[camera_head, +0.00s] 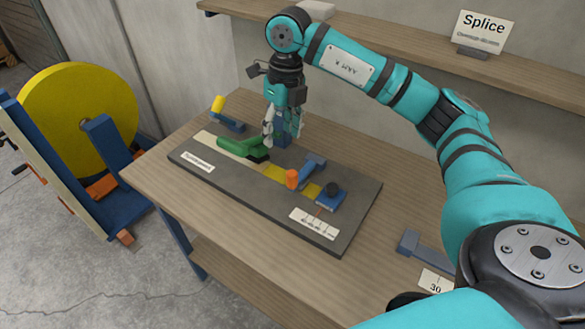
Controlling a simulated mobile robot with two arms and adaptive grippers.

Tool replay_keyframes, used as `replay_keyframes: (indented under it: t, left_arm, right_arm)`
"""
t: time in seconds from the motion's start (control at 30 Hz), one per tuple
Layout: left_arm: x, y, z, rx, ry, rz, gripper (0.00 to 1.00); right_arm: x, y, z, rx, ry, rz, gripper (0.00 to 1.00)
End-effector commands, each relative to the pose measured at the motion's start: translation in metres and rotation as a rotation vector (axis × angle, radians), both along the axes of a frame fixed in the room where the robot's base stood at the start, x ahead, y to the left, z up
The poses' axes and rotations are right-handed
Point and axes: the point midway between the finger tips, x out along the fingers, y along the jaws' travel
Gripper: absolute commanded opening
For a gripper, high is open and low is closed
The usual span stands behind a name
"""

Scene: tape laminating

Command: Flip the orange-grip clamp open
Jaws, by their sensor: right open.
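The orange-grip clamp shows near the middle of the dark board (345,222). Its orange grip (292,179) stands over the board's strip, and its blue arm (314,164) runs back and to the right. I cannot tell for sure whether it is clamped down. My right gripper (275,140) points down, open, behind and to the left of the orange grip, apart from it. It hangs close to a green part (237,147) and partly hides a blue part (283,139) behind it. My left gripper is not in view.
A blue block with a black knob (329,197) sits right of the orange grip. A yellow reel (80,110) stands left of the table. A shelf (400,33) runs along the wall behind.

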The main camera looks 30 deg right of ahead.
Motion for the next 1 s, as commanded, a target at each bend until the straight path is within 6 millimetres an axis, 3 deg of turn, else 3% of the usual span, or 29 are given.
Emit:
replay_keyframes:
  t: [0.1,0.27,0.8,1.0]
  left_arm:
    - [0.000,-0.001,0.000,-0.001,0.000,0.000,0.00]
    - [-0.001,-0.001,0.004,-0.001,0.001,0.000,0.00]
    - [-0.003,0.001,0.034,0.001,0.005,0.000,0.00]
    - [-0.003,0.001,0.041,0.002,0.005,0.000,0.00]
  right_arm:
    - [-0.003,-0.026,0.010,-0.085,0.019,-0.045,0.53]
    - [-0.005,-0.030,-0.001,-0.100,0.030,-0.051,0.53]
    - [-0.006,-0.029,-0.112,-0.096,0.030,-0.048,0.53]
    - [-0.005,-0.028,-0.145,-0.094,0.028,-0.048,0.53]
